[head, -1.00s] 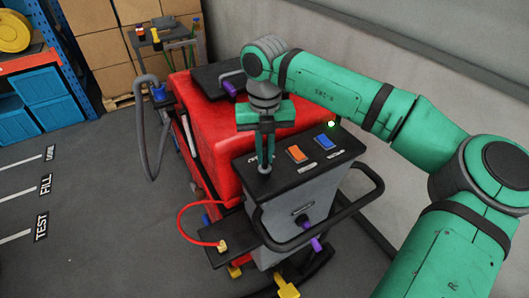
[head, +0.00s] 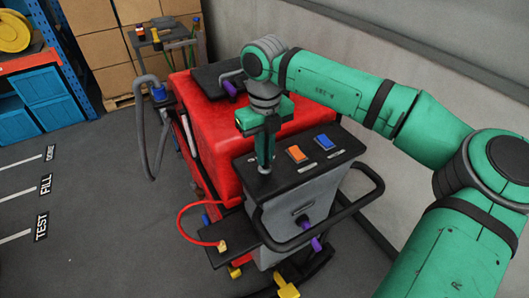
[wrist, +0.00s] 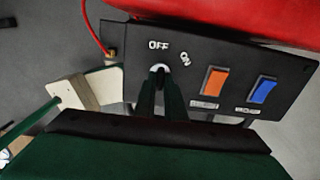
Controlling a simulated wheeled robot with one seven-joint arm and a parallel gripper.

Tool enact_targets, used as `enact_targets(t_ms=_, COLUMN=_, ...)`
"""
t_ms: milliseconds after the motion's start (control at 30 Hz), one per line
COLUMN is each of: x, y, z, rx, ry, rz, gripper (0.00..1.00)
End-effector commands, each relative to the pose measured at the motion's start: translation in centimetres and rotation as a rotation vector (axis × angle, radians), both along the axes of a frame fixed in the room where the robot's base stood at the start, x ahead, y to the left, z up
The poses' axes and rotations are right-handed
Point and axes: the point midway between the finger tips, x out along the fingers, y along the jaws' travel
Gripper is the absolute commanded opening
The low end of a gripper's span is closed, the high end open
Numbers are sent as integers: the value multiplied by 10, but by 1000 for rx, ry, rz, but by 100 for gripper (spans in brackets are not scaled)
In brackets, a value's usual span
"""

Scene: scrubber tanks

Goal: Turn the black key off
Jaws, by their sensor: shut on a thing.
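The black control panel (head: 325,150) tops the grey rear column of the red scrubber (head: 205,120). My gripper (head: 264,165) points down at the panel's left end. In the wrist view my gripper (wrist: 160,88) is shut on the black key, at a round pale key switch (wrist: 160,69). The key itself is mostly hidden by the fingers. The white OFF label (wrist: 158,45) lies straight beyond the switch, and the ON label (wrist: 185,59) lies to its right. No green light shows on the panel.
An orange rocker switch (wrist: 213,82) and a blue one (wrist: 264,91) sit right of the key switch. A black handlebar (head: 335,228) curves around the column. A red hose (head: 187,213) loops at left. Open floor (head: 110,210) lies left; a grey wall stands right.

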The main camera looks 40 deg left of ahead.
Motion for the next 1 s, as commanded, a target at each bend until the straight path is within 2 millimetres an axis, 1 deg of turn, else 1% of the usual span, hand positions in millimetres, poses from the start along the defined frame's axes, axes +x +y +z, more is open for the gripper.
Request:
enact_targets(t_ms=200, x=0, y=0, z=1, rx=-1, ry=0, rz=2, gripper=0)
enact_targets(t_ms=233, x=0, y=0, z=1, rx=-1, ry=0, rz=2, gripper=17)
enact_targets(t_ms=267, x=0, y=0, z=1, rx=-1, ry=0, rz=2, gripper=24)
enact_targets(t_ms=300, x=0, y=0, z=0, rx=-1, ry=0, rz=1, gripper=29)
enact_targets(t_ms=567, x=0, y=0, z=0, rx=0, ry=0, rz=0, gripper=29)
enact_targets(t_ms=667, x=0, y=0, z=4, rx=0, ry=-1, rz=0, gripper=29)
enact_targets(t_ms=767, x=1, y=0, z=15, rx=-1, ry=-3, rz=-1, gripper=29)
enact_targets(t_ms=1000, x=1, y=0, z=60, rx=0, ry=-3, rz=-1, gripper=29)
